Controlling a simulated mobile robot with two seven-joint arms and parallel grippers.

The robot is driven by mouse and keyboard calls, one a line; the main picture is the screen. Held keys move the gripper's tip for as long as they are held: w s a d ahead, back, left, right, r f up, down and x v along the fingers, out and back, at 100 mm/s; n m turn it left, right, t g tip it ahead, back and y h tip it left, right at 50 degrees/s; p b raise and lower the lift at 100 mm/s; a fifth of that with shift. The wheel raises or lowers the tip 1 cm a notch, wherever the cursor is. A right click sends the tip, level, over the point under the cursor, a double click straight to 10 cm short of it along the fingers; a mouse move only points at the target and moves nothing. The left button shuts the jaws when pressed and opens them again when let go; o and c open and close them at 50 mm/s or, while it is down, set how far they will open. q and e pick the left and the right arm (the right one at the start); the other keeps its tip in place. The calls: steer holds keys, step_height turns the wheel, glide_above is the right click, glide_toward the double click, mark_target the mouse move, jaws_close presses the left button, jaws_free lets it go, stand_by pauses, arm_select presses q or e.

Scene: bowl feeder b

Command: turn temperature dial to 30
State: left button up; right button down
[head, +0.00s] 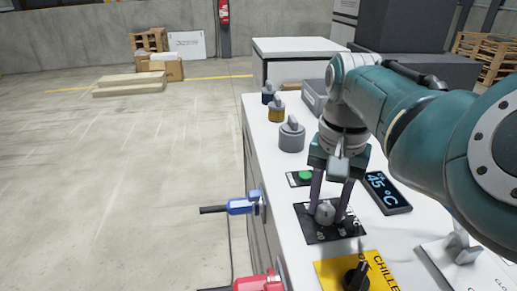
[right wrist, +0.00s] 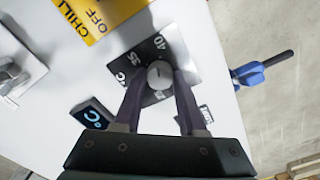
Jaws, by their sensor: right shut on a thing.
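The temperature dial is a small grey knob (head: 325,212) on a black plate (head: 334,236) with white numbers, on the white bench top. My right gripper (head: 329,208) points down over the plate with a finger on each side of the knob, shut on it. The right wrist view shows the knob (right wrist: 159,74) between the fingertips, with 35 and 40 readable on the plate (right wrist: 186,62). The display (head: 388,192) right of the dial reads 45 °C. My left gripper is not in view.
A green button (head: 305,176) sits just behind the dial, and a yellow chiller plate with a black switch (head: 356,277) in front. Blue (head: 240,205) and red (head: 258,283) handles stick out at the bench's left side. Grey, yellow and blue knobbed parts stand farther back.

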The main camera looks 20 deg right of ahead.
steer(key=shift+r+n+p, duration=0.2)
steer(key=shift+n+p, duration=0.35)
steer(key=shift+n, duration=0.35)
steer(key=n+p, duration=0.1)
steer(key=n, duration=0.1)
steer(key=shift+d+n, duration=0.1)
steer(key=shift+n, duration=0.3)
steer(key=n+p, duration=0.2)
steer(key=n, duration=0.3)
steer(key=shift+f, duration=0.1)
steer(key=n, duration=0.6)
steer(key=shift+n+p, duration=0.3)
steer(key=shift+n, duration=0.1)
steer(key=n, duration=0.5)
steer(key=shift+n, duration=0.4)
steer(key=shift+c, duration=2.4)
jaws_free()
